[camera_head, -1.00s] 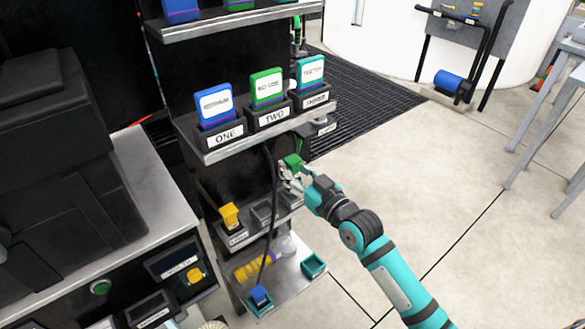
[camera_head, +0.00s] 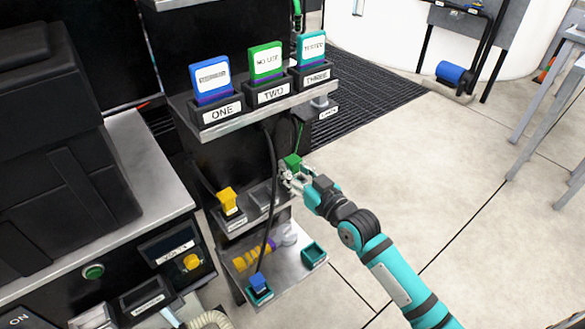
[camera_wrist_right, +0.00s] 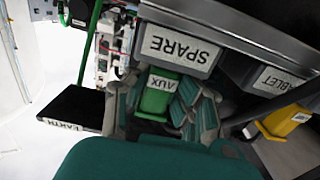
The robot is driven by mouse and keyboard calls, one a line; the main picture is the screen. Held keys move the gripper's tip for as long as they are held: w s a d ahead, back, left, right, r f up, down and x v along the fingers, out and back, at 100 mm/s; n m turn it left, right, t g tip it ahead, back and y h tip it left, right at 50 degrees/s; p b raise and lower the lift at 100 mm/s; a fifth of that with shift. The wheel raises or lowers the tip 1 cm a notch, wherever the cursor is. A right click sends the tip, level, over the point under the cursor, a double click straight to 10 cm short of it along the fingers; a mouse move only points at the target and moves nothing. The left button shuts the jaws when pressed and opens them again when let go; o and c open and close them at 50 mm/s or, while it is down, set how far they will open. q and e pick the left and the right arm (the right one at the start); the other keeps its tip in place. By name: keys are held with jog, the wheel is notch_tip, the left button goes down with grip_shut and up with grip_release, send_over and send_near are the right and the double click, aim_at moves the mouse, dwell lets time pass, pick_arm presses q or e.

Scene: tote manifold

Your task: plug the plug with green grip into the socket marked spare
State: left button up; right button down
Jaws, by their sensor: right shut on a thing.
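The plug with green grip (camera_head: 292,161) is held in my right gripper (camera_head: 287,178), in front of the shelf unit. In the right wrist view the green grip (camera_wrist_right: 157,98), marked AUX, sits between the closed fingers (camera_wrist_right: 160,105). The socket marked SPARE (camera_wrist_right: 180,48) is just beyond the grip in that view; the head view shows this dark socket (camera_head: 262,196) on the lower shelf, to the left of and below the plug. The plug looks apart from the socket; its front end is hidden. My left gripper is not in view.
A yellow plug (camera_head: 228,200) stands in the neighbouring socket, labelled TABLET in the wrist view. A black cable (camera_head: 271,190) hangs across the shelf front. A dark block marked EARTH (camera_wrist_right: 75,108) is at the left in the wrist view. Open floor lies right.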

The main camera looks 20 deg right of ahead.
jog(key=c, duration=1.1)
grip_release()
jog(key=v, duration=1.2)
jog(key=shift+r, duration=0.1)
